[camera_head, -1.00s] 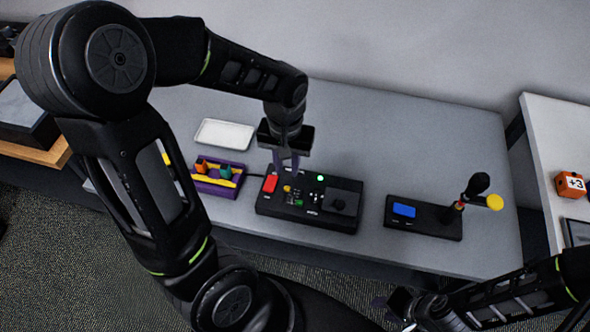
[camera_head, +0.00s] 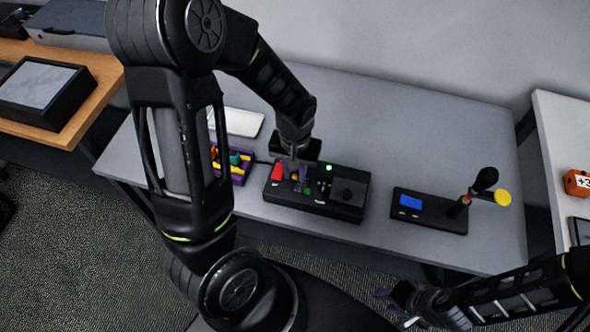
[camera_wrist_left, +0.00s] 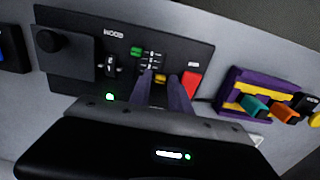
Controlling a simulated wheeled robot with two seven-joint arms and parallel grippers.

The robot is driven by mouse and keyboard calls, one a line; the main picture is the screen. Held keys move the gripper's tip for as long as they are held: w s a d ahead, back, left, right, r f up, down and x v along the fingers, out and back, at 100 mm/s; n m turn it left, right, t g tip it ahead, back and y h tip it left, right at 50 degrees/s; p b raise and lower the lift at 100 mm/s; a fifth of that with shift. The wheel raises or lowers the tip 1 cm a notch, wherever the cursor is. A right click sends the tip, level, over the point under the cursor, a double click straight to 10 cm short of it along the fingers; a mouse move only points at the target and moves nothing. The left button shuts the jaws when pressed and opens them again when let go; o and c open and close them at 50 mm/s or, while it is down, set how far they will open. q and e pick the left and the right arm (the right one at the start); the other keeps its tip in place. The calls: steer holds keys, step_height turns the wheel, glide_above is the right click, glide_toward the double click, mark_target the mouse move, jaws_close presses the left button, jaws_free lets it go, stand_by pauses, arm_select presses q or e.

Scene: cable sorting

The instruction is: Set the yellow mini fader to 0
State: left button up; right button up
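The yellow mini fader (camera_wrist_left: 159,77) is a small yellow cap on the black control box (camera_head: 353,211), beside the green fader cap (camera_wrist_left: 137,52). In the head view the yellow cap (camera_head: 295,177) is partly hidden by my left gripper (camera_head: 296,178). That gripper is low over the box. In the left wrist view its two grey-purple fingers (camera_wrist_left: 162,80) stand apart, one on each side of the yellow cap; whether they touch it I cannot tell. My right gripper (camera_head: 390,296) is at the lower right, away from the box, with its fingers apart.
A red switch (camera_wrist_left: 191,83) sits close beside the left fingers. A black knob block (camera_wrist_left: 62,55) is at the box's other end. A purple-yellow tray (camera_head: 240,174) stands left of the box. A joystick unit with a blue button (camera_head: 411,202) stands right.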

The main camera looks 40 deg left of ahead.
arm_select(q)
steer(key=shift+c, duration=0.3)
jaws_close()
stand_by(1.1)
